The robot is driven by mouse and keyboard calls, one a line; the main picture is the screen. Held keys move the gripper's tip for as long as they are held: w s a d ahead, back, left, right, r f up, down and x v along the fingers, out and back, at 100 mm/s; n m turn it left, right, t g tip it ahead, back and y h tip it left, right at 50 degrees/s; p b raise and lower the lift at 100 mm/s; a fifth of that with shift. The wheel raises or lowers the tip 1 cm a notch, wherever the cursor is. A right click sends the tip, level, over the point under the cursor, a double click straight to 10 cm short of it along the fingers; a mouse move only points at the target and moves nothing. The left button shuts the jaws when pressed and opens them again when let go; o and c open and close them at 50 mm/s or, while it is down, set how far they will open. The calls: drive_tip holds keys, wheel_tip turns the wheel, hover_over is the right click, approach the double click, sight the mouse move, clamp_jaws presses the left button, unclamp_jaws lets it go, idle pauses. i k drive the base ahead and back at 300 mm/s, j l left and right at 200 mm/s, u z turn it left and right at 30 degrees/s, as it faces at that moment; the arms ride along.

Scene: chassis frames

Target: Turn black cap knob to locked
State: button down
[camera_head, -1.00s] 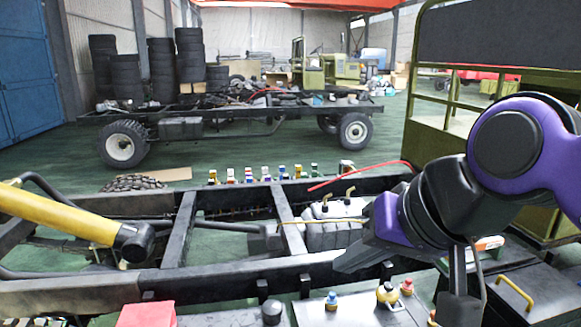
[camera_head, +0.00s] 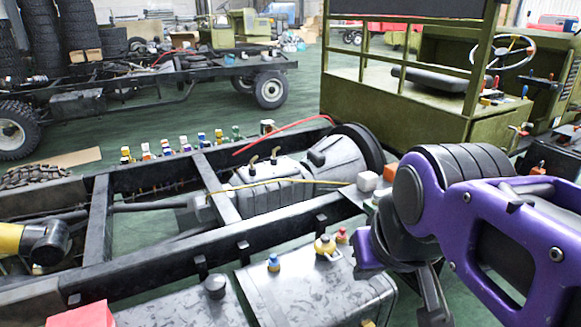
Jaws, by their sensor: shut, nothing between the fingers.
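My gripper (camera_head: 432,300) is at the lower right, on my purple and black arm. It is shut and empty, well to the right of the black cap and apart from it. My arm partly hides the gripper, and its fingertips are hard to make out.
A blue-topped knob (camera_head: 273,263), a yellow knob (camera_head: 325,247) and a red knob (camera_head: 341,236) stand between the black cap and my gripper. The black chassis rail (camera_head: 150,276) runs behind. A red block (camera_head: 82,315) is at lower left. The green cab (camera_head: 385,110) rises behind my arm.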

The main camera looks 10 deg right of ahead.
sight(325, 238)
drive_tip(key=z, duration=0.25)
drive_tip(key=k+j, duration=0.15)
drive_tip(key=u, duration=0.5)
drive_tip(key=i+l+u, duration=0.1)
drive_tip(key=l+u, duration=0.55)
drive_tip(key=l, duration=0.2)
drive_tip(key=l+u, duration=0.2)
drive_tip(key=l, duration=0.6)
